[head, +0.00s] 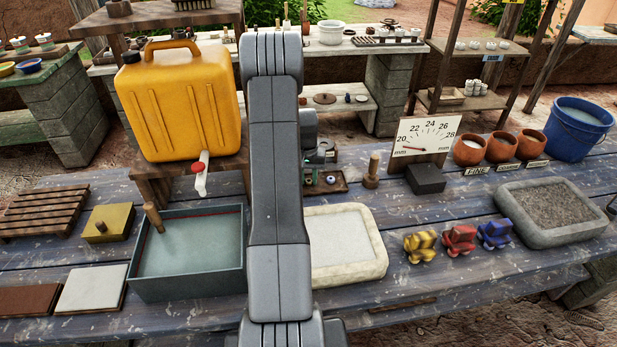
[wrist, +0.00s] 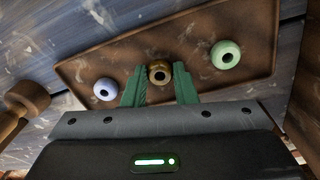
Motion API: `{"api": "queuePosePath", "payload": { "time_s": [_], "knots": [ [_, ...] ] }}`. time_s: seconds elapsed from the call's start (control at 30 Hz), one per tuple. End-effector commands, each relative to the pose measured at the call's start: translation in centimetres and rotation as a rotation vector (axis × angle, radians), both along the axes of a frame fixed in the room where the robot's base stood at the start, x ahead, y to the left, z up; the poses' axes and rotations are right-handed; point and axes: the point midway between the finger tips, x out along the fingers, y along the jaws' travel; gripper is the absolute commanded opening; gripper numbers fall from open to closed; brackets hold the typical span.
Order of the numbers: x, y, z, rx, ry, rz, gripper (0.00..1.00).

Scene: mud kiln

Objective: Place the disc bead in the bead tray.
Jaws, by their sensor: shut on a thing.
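My gripper (wrist: 159,80) has green fingers shut on a brown-gold bead (wrist: 159,72) with a dark hole, which I take for the disc bead. The held bead is over the brown bead tray (wrist: 115,62); I cannot tell whether it touches the tray floor. A pale blue bead (wrist: 105,89) lies to its left and a pale green bead (wrist: 226,54) to its right, both in the tray. In the head view, the tray (head: 341,186) shows just right of my arm, which hides part of it and most of the gripper.
A wooden peg on a round base (head: 371,172) stands right of the tray; it also shows in the wrist view (wrist: 22,103). A dark block (head: 425,178) and a dial board (head: 424,140) stand farther right. The yellow jerrycan (head: 180,105) stands left of my arm.

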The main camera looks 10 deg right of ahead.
Motion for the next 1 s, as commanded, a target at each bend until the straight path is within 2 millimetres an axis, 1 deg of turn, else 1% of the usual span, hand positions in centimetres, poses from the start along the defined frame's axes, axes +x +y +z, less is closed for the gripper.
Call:
{"api": "queuePosePath", "payload": {
  "time_s": [0.07,0.1,0.17,0.2,0.47,0.6,0.67,0.77,0.9,1.0],
  "knots": [
    [0.0,0.0,-0.5,0.000,0.000,0.000,0.04],
    [0.0,0.0,-0.2,0.000,0.000,0.000,0.33],
    [0.0,0.0,-0.2,0.000,0.000,0.000,0.45],
    [0.0,0.0,-0.2,0.000,0.000,0.000,0.47],
    [0.0,0.0,-0.1,0.000,0.000,0.000,0.47],
    [0.1,0.0,0.7,0.000,-0.002,0.000,0.47],
    [0.1,0.1,1.5,0.000,-0.003,0.000,0.47],
    [0.1,0.2,3.5,0.000,-0.005,0.000,0.47],
    [0.2,0.3,6.8,0.001,-0.005,0.000,0.47],
    [0.2,0.4,8.7,0.000,-0.003,0.000,0.47]
  ]
}}
